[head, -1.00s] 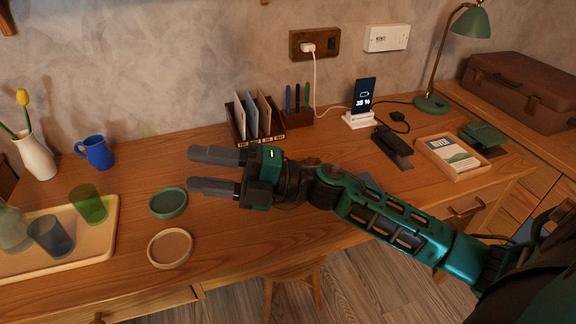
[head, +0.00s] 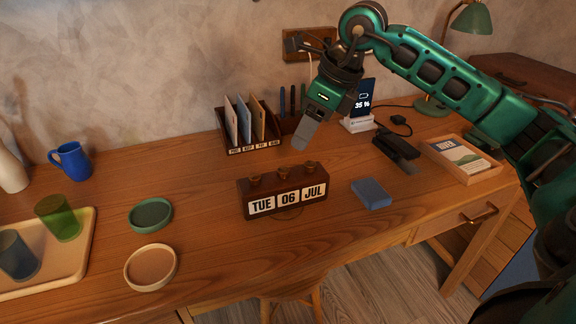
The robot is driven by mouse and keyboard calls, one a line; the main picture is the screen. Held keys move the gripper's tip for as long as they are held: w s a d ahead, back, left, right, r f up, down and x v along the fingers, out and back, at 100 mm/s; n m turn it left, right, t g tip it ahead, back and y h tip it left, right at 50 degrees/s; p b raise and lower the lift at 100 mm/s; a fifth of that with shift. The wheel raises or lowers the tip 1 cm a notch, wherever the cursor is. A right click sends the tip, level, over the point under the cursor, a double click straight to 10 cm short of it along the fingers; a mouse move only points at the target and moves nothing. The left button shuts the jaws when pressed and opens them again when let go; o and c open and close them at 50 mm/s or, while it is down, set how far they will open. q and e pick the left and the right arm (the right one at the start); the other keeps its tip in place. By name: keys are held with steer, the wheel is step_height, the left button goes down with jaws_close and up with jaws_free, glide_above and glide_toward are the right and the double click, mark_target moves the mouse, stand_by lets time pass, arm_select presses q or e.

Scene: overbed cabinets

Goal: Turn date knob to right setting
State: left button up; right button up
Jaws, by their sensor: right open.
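A dark wooden block calendar (head: 284,191) stands on the desk, facing me. Its three white panels read TUE, 06 and JUL. Three brass-like knobs sit along its top: a left one, a middle knob (head: 283,171) above the 06 panel, and a right one. My right gripper (head: 306,137) points downward, above and behind the right end of the calendar, apart from it. Its fingers overlap in this view, and nothing shows between them. My left gripper is out of view.
A blue box-like object (head: 371,194) lies right of the calendar. The letter organizer (head: 250,148) stands behind it, and a phone on a white stand (head: 363,103) is at the back. Green (head: 151,215) and beige (head: 150,268) round dishes lie to the left. The desk in front of the calendar is clear.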

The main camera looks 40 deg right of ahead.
mark_target(285, 171)
steer(key=b+x, duration=0.1)
steer(key=x, duration=0.9)
steer(key=shift+a+r+b, duration=0.1)
steer(key=shift+a+b, duration=0.05)
steer(key=shift+b, duration=0.15)
jaws_close()
steer(key=m, duration=0.2)
steer(key=m+h, duration=0.1)
steer(key=m, duration=0.1)
steer(key=shift+s+a+m+t+h, duration=0.1)
steer(key=shift+a+m+t+h, duration=0.1)
steer(key=shift+m+t+h, duration=0.15)
jaws_free()
